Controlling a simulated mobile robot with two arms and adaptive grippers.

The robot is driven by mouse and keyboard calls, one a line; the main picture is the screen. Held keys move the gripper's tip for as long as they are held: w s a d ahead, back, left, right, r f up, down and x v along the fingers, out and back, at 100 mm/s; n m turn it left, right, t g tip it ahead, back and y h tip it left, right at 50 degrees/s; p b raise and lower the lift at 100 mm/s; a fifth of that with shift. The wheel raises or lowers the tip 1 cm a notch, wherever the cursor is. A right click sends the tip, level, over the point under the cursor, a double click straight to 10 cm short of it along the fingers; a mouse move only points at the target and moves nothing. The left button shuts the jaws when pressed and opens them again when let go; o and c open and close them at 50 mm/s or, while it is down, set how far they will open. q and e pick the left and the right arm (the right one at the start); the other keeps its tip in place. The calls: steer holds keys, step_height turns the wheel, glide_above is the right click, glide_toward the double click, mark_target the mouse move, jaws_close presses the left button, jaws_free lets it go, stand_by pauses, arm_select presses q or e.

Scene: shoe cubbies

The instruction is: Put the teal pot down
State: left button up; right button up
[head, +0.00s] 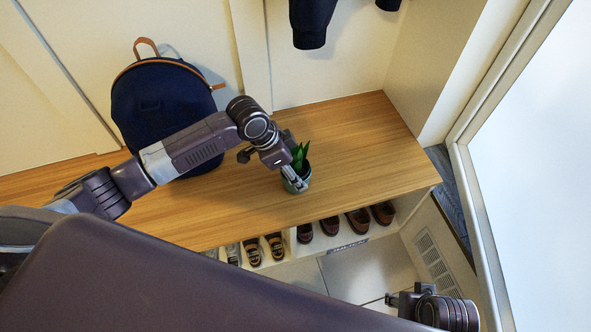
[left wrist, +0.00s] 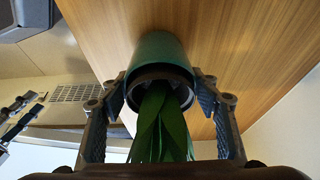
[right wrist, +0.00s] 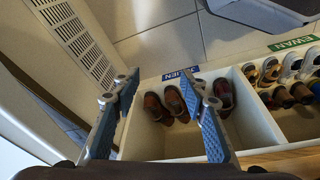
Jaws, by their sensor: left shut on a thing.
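The teal pot (head: 297,181) with a green leafy plant (head: 300,155) is at the wooden bench top (head: 355,150), near its right part. My left gripper (head: 294,178) is shut on the pot. In the left wrist view the pot (left wrist: 160,52) sits between the two fingers, its leaves (left wrist: 160,125) towards the camera and its base towards the wood. The pot looks at or very close to the bench surface; I cannot tell if it touches. My right gripper (right wrist: 160,105) is open and empty, low in front of the shoe cubbies.
A dark blue backpack (head: 165,105) stands on the bench to the left. Cubbies under the bench hold brown shoes (head: 357,220) and sandals (head: 254,251). Dark clothing (head: 311,25) hangs above. Bare bench top lies around the pot; a wall bounds it at the right.

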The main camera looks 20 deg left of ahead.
arm_select(q)
steer(key=shift+f, duration=0.1)
arm_select(e)
steer(key=shift+f, duration=0.1)
arm_select(q)
steer(key=o, duration=1.3)
steer(key=shift+c, duration=0.2)
steer(key=shift+a+r, duration=0.1)
steer(key=shift+r, duration=0.25)
steer(key=p+v, duration=0.3)
steer(key=v, duration=0.8)
steer(key=shift+r, duration=0.3)
arm_select(e)
step_height(320, 180, down, 10)
steer(key=s, duration=0.2)
steer(key=shift+g, duration=0.3)
arm_select(q)
steer(key=shift+s, duration=0.1)
arm_select(e)
steer(key=shift+s+f, duration=0.1)
steer(key=shift+s, duration=0.05)
